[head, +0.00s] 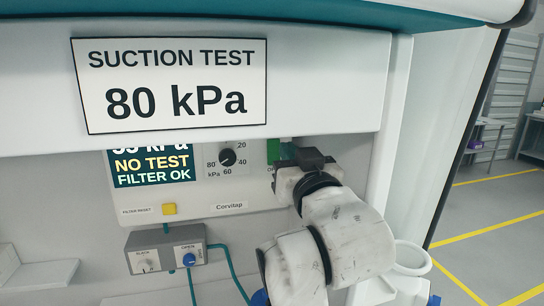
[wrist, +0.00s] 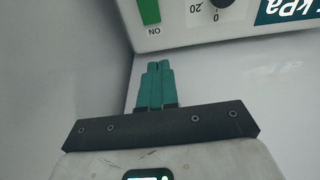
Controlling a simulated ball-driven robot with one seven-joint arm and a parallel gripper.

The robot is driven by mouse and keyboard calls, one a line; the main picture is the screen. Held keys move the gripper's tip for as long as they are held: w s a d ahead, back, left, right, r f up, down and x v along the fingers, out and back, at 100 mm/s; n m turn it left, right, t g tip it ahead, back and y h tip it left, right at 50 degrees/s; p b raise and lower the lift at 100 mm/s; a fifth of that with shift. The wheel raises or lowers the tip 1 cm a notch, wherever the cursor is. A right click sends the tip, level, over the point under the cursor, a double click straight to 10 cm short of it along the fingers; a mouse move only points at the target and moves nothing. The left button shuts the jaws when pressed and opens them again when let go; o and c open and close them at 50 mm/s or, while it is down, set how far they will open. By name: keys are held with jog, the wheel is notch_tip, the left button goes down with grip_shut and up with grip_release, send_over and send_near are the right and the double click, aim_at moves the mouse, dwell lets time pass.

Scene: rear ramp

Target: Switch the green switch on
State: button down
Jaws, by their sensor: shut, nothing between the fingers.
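The green switch (head: 273,151) is on the white suction panel, right of the dial, partly covered by my gripper in the head view. In the wrist view the panel shows upside down, with the green switch (wrist: 149,10) at the top edge and its ON label below it. Its far end is cut off, and I cannot tell its position. My gripper (wrist: 158,66) has its teal fingers together with nothing between them. The fingertips point toward the panel and show apart from the switch in the wrist view. In the head view my gripper (head: 290,150) is just right of the switch.
The panel has a black dial (head: 227,157), a display (head: 152,165) reading NO TEST and FILTER OK, and a yellow filter reset button (head: 169,209). A sign (head: 170,86) reading 80 kPa hangs above. A grey box (head: 167,250) with a blue knob is below. A white side wall stands right.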

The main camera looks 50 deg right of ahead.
jog(key=shift+s+a+r+p, duration=0.2)
jog(key=shift+s+a+p, duration=0.65)
jog(key=shift+p, duration=0.85)
jog(key=shift+s+a+r+p, duration=0.2)
jog(key=shift+s+a+p, duration=0.3)
jog(key=shift+s+p, duration=0.9)
jog(key=shift+w+p, duration=0.3)
jog(key=shift+w, duration=0.05)
